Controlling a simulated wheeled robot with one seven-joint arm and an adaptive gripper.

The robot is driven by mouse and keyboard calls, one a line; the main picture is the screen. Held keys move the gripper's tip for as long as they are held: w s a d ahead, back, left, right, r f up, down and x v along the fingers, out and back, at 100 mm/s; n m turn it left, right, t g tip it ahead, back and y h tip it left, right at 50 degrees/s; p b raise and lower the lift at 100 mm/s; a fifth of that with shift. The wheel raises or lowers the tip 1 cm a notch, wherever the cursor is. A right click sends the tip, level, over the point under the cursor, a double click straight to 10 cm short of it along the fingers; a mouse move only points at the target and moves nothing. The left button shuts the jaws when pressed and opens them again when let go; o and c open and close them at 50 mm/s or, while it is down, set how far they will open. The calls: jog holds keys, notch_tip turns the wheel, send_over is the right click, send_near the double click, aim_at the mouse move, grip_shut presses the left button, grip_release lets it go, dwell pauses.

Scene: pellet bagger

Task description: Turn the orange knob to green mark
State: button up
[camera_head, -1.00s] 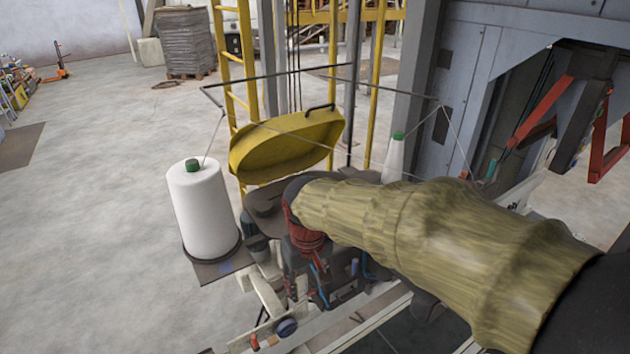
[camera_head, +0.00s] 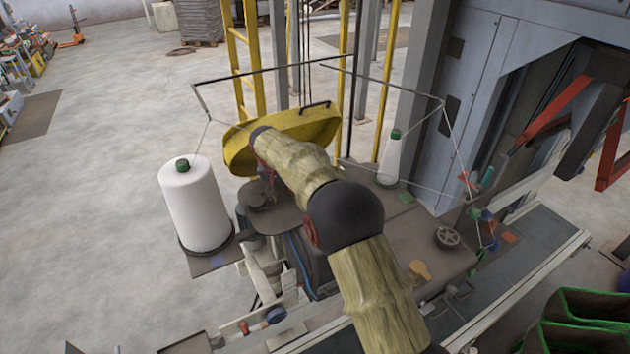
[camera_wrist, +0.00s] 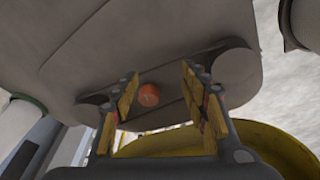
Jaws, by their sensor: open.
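The orange knob (camera_wrist: 148,95) is small and round on a grey machine face in the wrist view. My gripper (camera_wrist: 160,84) is open, with yellow-padded fingers spread on either side of the knob in that picture. The fingers hold nothing, and I cannot tell how far they are from the knob. In the head view my arm hides the gripper's fingers and that knob. I cannot make out a green mark beside the knob in the wrist view.
A yellow lid (camera_head: 300,130) stands behind my arm. A white thread cone (camera_head: 195,208) is at left, with a smaller cone (camera_head: 390,162) to the right. A thin wire frame (camera_head: 290,68) spans above the machine. A handwheel (camera_head: 447,237) sits on the machine top.

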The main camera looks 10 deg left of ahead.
jog(key=w+d+r+m+t, duration=0.1)
jog(key=w+d+r+m, duration=0.1)
jog(key=w+r, duration=0.25)
jog(key=shift+m, duration=0.3)
jog(key=shift+s+a+f+p+x, duration=0.1)
jog(key=shift+s+p+x, duration=0.1)
jog(key=shift+x, duration=1)
jog(key=shift+s+a+f+p+x, duration=0.1)
jog(key=shift+p+x, duration=0.15)
jog(key=shift+x, duration=0.95)
jog(key=shift+s+a+p+x, duration=0.1)
jog(key=shift+s+p+x, duration=0.1)
jog(key=shift+x, duration=1)
jog(key=shift+c, duration=1)
jog(key=c, duration=1)
